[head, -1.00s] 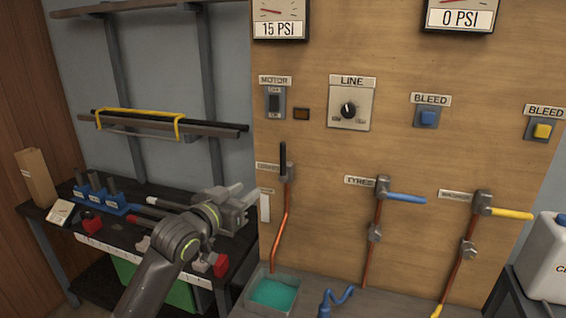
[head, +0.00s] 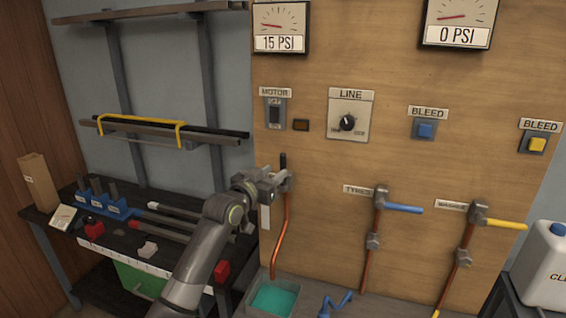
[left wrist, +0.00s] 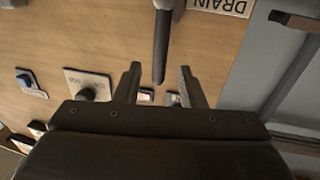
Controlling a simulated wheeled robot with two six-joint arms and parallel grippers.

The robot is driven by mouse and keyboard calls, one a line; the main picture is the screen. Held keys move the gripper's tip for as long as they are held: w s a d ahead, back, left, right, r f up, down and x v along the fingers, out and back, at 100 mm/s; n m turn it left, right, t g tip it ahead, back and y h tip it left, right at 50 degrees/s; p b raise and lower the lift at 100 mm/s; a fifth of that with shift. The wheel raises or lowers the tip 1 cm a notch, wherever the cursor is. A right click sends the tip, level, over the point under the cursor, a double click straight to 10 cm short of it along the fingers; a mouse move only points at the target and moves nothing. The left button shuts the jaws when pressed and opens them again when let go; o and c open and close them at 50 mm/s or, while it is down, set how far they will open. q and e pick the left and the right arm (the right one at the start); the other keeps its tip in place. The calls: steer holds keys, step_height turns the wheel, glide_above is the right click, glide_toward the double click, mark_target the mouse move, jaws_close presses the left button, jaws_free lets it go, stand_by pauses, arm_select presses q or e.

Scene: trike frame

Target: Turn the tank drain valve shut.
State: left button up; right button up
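The drain valve has a dark lever handle (head: 283,160) that stands upright at the top of a copper pipe (head: 280,235) on the wooden panel. The pipe runs down to a tray of green liquid. My left gripper (head: 276,182) is at this valve and hides most of its body and its label. In the left wrist view the dark handle (left wrist: 161,50) reaches in between the two spread fingertips (left wrist: 160,80), with gaps at both sides. The DRAIN label (left wrist: 222,5) shows upside down beside it. My right gripper is not in view.
The tyres valve with its blue lever (head: 403,208) and the washer valve with its yellow lever (head: 505,223) are further right. The motor switch (head: 275,114) and LINE knob (head: 347,123) are above. A cluttered bench (head: 120,235) stands at left; the green-liquid tray (head: 251,303) is below.

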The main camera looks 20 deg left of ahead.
mark_target(281, 167)
arm_select(q)
steer(key=shift+p+x, duration=0.6)
steer(key=shift+x, duration=2.3)
jaws_close()
